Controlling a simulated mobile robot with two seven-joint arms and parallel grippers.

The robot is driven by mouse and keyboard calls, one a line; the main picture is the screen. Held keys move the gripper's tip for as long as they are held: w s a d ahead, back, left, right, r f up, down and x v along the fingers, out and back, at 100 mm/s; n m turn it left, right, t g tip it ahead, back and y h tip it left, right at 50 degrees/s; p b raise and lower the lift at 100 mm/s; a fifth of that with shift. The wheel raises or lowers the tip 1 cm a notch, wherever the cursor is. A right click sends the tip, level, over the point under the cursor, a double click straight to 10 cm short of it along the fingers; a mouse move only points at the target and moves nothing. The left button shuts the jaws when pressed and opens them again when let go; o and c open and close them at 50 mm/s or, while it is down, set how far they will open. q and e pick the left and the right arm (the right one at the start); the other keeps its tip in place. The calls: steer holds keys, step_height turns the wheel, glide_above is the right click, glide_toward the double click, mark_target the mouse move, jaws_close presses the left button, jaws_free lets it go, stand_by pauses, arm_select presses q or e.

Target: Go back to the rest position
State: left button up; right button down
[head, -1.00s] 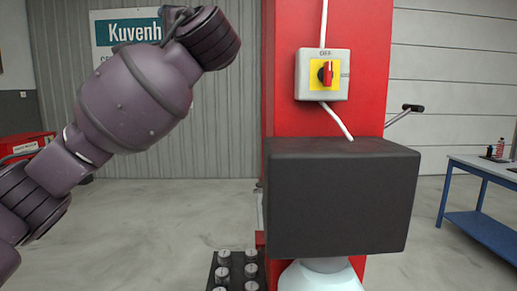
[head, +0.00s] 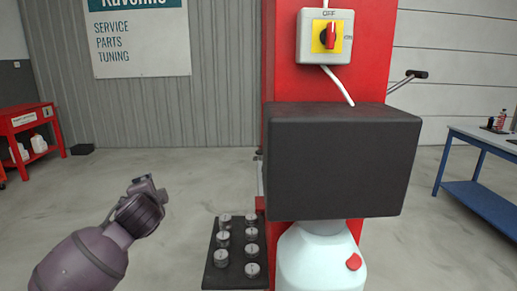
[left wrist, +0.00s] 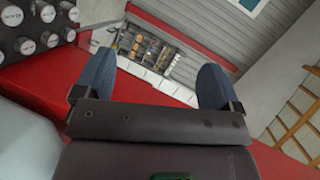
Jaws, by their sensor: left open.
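My left gripper shows in the left wrist view (left wrist: 157,72) with its two blue-grey fingers wide apart and nothing between them. In the head view my left arm is low at the left, over the floor; I cannot make out the fingers there. The grey switch box (head: 312,50) is on the red column (head: 375,75), with its red knob (head: 331,36) upright, in line with the OFF label. My left arm is apart from the switch. My right gripper is in neither view.
A dark box (head: 340,165) juts from the column, above a pale jug (head: 315,262). A black tray (head: 215,270) of metal cylinders is to its left. A blue table (head: 475,193) is at right, a red cart (head: 28,125) at far left. Floor between is open.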

arm_select(q)
steer(key=s+a+f+n+g+h, duration=0.1)
steer(key=s+a+f, duration=0.3)
steer(key=s+f, duration=0.55)
steer(key=s+a+f+n+g+h, duration=0.1)
steer(key=s+a+f+h, duration=0.15)
steer(key=s+f, duration=0.7)
steer(key=s+a+f+n+g, duration=0.1)
steer(key=s+a+f+n, duration=0.15)
steer(key=s+f, duration=0.55)
steer(key=s+a+f+n, duration=0.1)
steer(key=s+a+f, duration=0.2)
steer(key=s+f, duration=0.55)
steer(key=d+r+n, duration=0.1)
steer(key=d+n, duration=0.4)
steer(key=d, duration=0.7)
steer(key=shift+s, duration=0.4)
steer(key=shift+r+n, duration=0.1)
steer(key=shift+n, duration=0.15)
